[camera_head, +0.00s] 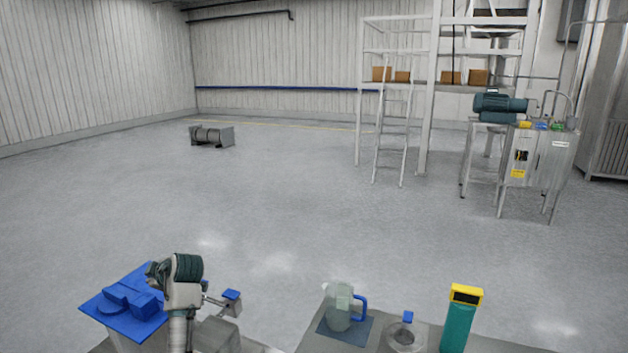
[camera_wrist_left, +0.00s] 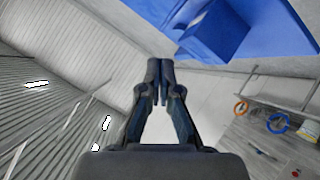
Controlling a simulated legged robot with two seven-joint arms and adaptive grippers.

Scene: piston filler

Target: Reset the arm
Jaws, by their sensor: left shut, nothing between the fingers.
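My left arm rises from the bottom left of the head view, bent at a dark green joint. In the left wrist view my left gripper (camera_wrist_left: 159,78) has its fingertips together with nothing between them. A blue surface with a block shape (camera_wrist_left: 215,35) lies beyond the fingertips, at the top right of the wrist view. In the head view a blue board with blue parts on it (camera_head: 133,300) is just left of my left arm. My right gripper is in neither view.
A clear pitcher with a blue handle (camera_head: 341,310), a round clear vessel (camera_head: 404,337) and a green device with a yellow top (camera_head: 458,322) stand on the front table. A steel machine (camera_head: 538,158) and a white ladder frame (camera_head: 393,130) stand farther back.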

